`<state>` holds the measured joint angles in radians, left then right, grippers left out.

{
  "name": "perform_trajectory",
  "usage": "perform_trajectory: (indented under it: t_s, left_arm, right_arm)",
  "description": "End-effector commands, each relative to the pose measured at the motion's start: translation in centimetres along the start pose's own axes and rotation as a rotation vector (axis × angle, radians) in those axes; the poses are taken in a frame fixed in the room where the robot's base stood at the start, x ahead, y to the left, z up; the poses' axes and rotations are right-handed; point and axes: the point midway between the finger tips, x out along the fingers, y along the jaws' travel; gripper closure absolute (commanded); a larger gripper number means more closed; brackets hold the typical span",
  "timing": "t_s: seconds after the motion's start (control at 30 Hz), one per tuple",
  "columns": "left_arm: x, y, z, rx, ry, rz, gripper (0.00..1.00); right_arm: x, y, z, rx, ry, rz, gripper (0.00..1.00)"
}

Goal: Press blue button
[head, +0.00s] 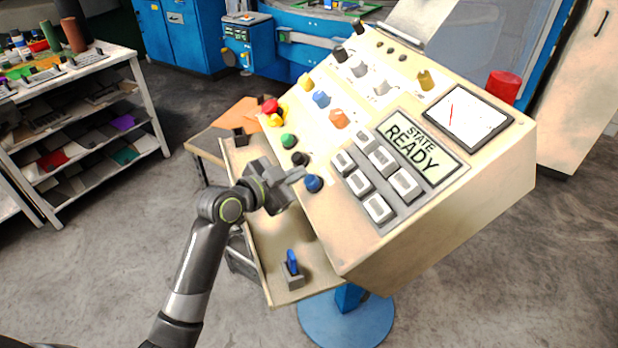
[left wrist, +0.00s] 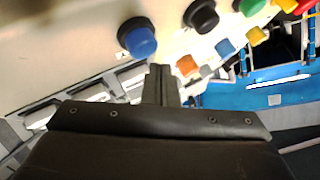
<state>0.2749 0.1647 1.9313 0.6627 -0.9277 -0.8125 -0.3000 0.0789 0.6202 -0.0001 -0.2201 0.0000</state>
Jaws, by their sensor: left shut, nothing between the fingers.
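The round blue button (head: 313,184) with a black collar sits near the lower edge of the sloped cream control panel (head: 338,235). In the left wrist view the blue button (left wrist: 140,40) is just up and left of my fingertips. My left gripper (head: 292,176) is shut and empty, its tip just left of the button in the head view. The closed fingers (left wrist: 161,82) also show in the left wrist view. I cannot tell whether they touch the panel; a small gap to the button shows. My right gripper is not in view.
A black button (head: 299,159), a green button (head: 289,141) and a red one (head: 270,105) run up the same panel edge. A smaller blue knob (head: 321,99) sits higher. A display (head: 422,147) reads "STATE READY". A blue-handled switch (head: 292,263) stands on the lower ledge.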

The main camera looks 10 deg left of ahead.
Motion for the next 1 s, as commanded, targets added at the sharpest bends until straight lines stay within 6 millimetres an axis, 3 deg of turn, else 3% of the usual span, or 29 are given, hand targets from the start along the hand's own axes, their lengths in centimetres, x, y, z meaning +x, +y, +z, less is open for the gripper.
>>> perform_trajectory:
  t_s: [0.47, 1.0]
  left_arm:
    - [-3.1, -2.4, -2.5, 0.001, -0.001, 0.000, 1.00]
    - [-3.3, -2.4, -2.5, 0.000, 0.000, 0.000, 1.00]
  right_arm:
    - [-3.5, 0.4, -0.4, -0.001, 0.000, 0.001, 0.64]
    - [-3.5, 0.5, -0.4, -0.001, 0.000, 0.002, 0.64]
